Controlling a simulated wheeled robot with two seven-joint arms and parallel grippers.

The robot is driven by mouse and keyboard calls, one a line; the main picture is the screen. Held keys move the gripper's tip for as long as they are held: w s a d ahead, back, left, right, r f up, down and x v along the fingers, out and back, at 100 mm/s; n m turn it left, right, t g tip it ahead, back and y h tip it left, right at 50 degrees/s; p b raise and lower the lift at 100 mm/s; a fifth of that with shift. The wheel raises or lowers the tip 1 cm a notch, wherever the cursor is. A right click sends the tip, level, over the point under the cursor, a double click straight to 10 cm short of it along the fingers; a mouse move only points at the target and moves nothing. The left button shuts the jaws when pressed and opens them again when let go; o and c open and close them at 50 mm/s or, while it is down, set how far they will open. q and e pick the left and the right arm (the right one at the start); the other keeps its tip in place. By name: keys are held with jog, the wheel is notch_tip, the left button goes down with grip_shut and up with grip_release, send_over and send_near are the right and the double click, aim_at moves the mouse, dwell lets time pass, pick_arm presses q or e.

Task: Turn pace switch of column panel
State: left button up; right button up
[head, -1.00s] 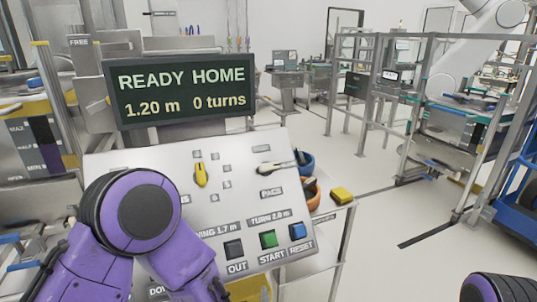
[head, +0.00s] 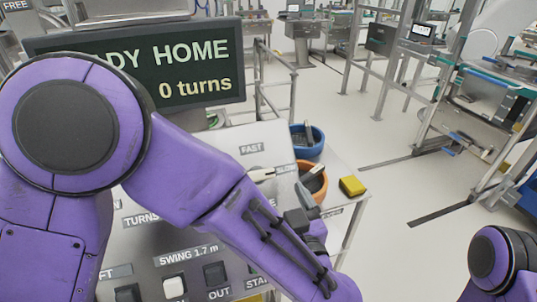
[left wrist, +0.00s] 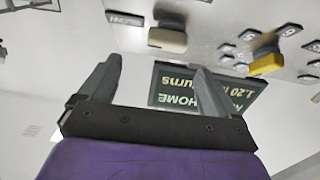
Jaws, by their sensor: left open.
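The pace switch (head: 262,174), a cream knob on the sloping grey column panel (head: 225,145), lies below the FAST label (head: 251,148) in the head view. My left forearm covers much of the panel, including the PACE label. In the left wrist view the panel appears upside down, and the cream pace knob (left wrist: 168,38) shows beyond my left gripper (left wrist: 156,64). The gripper's two grey fingers are apart with nothing between them. The knob is not between the fingers. A yellow knob (left wrist: 265,62) is to its right there. My right gripper is out of view.
A dark display (head: 190,65) reading "HOME" and "0 turns" stands behind the panel. A blue bin (head: 310,150), an orange bin (head: 318,190) and a yellow block (head: 352,186) are right of it. White and dark buttons (head: 174,286) line its front. Open floor lies to the right.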

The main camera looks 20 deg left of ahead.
aim_at(261, 171)
pick_arm(q)
jog(key=p+x, duration=0.1)
jog(key=x, duration=0.3)
jog(key=p+x, duration=0.1)
jog(key=x, duration=0.4)
jog(key=shift+s+a+r+p, duration=0.1)
jog(key=shift+a+p, duration=0.2)
jog(key=shift+a, duration=0.15)
jog(key=shift+s+r, duration=0.1)
jog(key=shift+s, duration=0.15)
jog(key=shift+w, duration=0.1)
jog(key=c, duration=1)
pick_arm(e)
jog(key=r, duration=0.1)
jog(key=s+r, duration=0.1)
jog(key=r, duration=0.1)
